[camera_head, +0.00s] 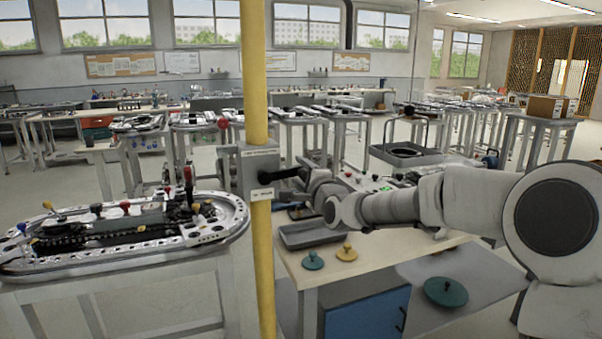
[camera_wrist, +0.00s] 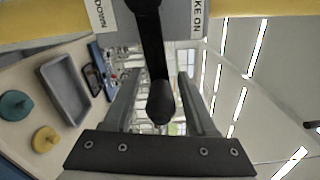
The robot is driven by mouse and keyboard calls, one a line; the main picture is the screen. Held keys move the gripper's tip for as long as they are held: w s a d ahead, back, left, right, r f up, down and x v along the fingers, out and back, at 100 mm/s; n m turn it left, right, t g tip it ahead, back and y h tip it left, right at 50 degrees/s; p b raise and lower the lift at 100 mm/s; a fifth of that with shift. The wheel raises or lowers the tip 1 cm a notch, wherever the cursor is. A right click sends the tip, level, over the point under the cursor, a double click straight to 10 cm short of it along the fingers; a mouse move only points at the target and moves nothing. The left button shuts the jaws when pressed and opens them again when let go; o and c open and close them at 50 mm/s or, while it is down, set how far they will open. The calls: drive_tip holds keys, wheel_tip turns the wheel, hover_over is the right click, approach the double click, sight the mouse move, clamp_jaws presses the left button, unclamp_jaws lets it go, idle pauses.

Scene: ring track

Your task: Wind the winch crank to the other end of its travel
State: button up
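The winch (camera_head: 259,168) is a grey box on a yellow post, left of centre in the head view. Its black crank (camera_head: 287,173) points right toward my gripper (camera_head: 308,176). In the wrist view the crank arm (camera_wrist: 151,45) comes down from the top edge and ends in a dark rounded knob (camera_wrist: 160,103). My gripper (camera_wrist: 158,95) is open, with one finger on each side of the knob and a visible gap to both. Labels reading "DOWN" and "...KE ON" flank the crank in the wrist view. The winch face is partly hidden.
A yellow post (camera_head: 256,90) stands upright before me. A table (camera_head: 432,246) at the right bears a grey tray (camera_head: 312,234) and teal and yellow knobbed discs. An oval track (camera_head: 110,238) fills a table at the left. Benches stand behind.

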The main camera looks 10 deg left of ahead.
drive_tip(key=shift+d, duration=0.1)
drive_tip(key=shift+s+d, duration=0.15)
drive_tip(key=shift+s, duration=0.05)
drive_tip(key=p+v, duration=0.3)
drive_tip(key=v, duration=1.3)
drive_tip(key=shift+s, duration=0.45)
drive_tip(key=shift+d, duration=0.1)
